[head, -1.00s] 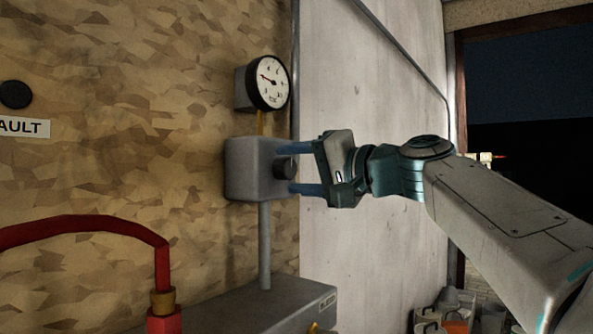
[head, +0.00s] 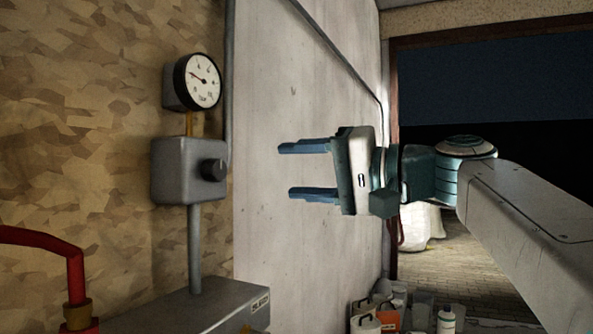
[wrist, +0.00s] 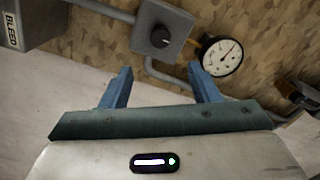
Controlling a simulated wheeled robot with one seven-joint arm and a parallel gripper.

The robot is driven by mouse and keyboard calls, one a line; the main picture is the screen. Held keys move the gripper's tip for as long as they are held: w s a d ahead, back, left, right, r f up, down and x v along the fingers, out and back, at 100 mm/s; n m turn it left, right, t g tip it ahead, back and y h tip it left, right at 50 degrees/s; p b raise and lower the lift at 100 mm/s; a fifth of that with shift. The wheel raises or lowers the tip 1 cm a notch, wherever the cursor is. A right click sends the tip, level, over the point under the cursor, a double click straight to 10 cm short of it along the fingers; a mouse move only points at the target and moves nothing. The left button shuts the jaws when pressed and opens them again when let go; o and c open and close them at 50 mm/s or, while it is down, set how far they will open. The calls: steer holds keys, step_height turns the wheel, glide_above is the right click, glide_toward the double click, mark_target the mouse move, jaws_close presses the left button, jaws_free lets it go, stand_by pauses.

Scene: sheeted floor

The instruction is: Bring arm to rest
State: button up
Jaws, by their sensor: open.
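My gripper (head: 305,170) is open and empty in the head view, its two blue fingers pointing left in front of the pale wall. It is apart from the grey box with a dark knob (head: 213,169), which is to its left on the chipboard wall. In the wrist view my gripper's fingers (wrist: 162,88) stand wide apart with nothing between them. The knob (wrist: 160,38) shows beyond them, between and above the fingertips. My arm reaches in from the right of the head view.
A round gauge (head: 202,82) sits above the knob box. A grey box (head: 225,305) marked BLEED stands below, beside a red hose (head: 75,270). Several containers (head: 385,312) stand on the floor near the open doorway at right. A pale bag (head: 424,228) lies beyond.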

stand_by(0.3)
steer(key=d+f+m+h+p, duration=0.4)
steer(key=f+h+p, duration=0.5)
steer(key=p, duration=0.6)
steer(key=s+d+f+n+g+h+p, duration=0.3)
steer(key=s+d+f+h+p, duration=0.4)
steer(key=s+d+f+p, duration=0.4)
steer(key=s+d+g+p, duration=0.1)
steer(key=s+p, duration=0.1)
steer(key=p, duration=0.1)
steer(key=shift+s+d+h, duration=0.25)
steer(key=shift+d+h, duration=0.05)
